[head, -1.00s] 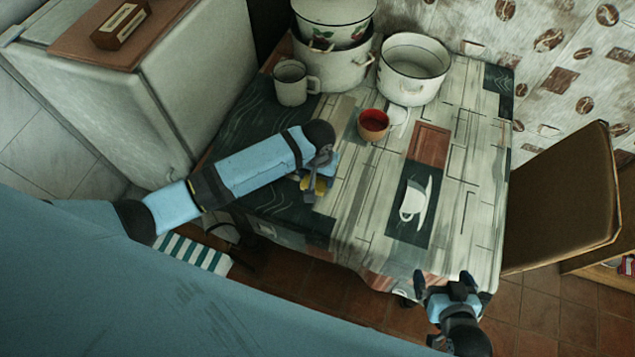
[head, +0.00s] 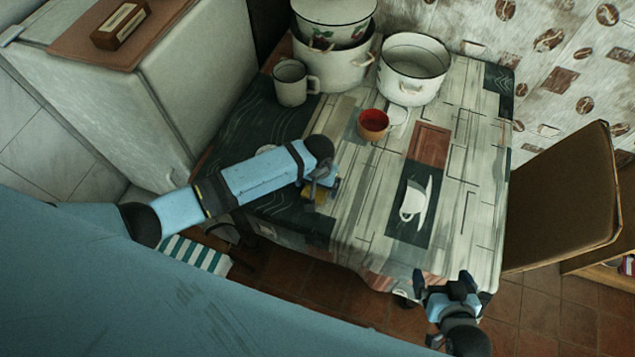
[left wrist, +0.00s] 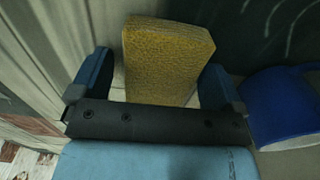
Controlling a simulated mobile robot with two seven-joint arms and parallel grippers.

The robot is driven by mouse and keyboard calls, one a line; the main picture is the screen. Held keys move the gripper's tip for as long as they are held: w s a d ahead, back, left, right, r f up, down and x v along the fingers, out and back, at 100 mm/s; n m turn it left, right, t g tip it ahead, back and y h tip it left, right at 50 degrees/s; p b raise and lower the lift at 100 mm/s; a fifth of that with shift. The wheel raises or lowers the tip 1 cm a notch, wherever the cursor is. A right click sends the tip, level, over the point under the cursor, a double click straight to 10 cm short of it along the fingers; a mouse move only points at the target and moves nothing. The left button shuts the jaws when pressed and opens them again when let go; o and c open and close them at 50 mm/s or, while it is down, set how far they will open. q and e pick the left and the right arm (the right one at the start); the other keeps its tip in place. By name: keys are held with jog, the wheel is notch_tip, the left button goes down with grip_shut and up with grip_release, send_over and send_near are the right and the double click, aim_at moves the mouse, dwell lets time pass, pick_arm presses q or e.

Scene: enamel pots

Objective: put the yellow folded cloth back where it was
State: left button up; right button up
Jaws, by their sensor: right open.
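The yellow folded cloth (head: 313,194) is at the left part of the patterned table (head: 375,235), mostly under my left gripper (head: 320,186). In the left wrist view the cloth (left wrist: 168,60) is a thick yellow block between the two blue fingers. Whether the cloth rests fully on the table is hard to tell. My right gripper (head: 443,281) is open and empty at the table's near right corner.
A white mug (head: 291,86), stacked pots (head: 335,68) and a wide white pot (head: 412,70) stand at the back. A red-inside cup (head: 373,123) is mid-table. A blue round object (left wrist: 282,106) lies beside the left gripper. A chair (head: 560,195) stands right.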

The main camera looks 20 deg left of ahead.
pick_arm(q)
jog(key=shift+r, duration=0.15)
notch_tip(320, 180, up, 12)
jog(key=s+d+f+h, duration=0.1)
jog(key=s+f+t, duration=0.1)
jog(key=s+d+f+t+h, duration=0.1)
jog(key=f, duration=0.1)
jog(key=shift+s+d+f+m+h, duration=0.1)
jog(key=shift+s+d+m+h, duration=0.2)
jog(key=shift+s+m, duration=0.1)
jog(key=s+t, duration=0.1)
jog(key=s+f+t+h, duration=0.1)
jog(key=s+f+t, duration=0.1)
jog(key=s, duration=0.1)
jog(key=shift+a+h, duration=0.1)
jog(key=shift+h, duration=0.2)
jog(key=s+a+r+m+t, duration=0.1)
jog(key=s+a+m+t, duration=0.1)
jog(key=s+a+t, duration=0.4)
jog(key=s+a, duration=0.1)
jog(key=s, duration=0.2)
jog(key=shift+a+y, duration=0.15)
jog(key=shift+y, duration=0.25)
jog(key=shift+r, duration=0.1)
notch_tip(320, 180, up, 4)
jog(key=p, duration=0.4)
jog(key=shift+a, duration=0.15)
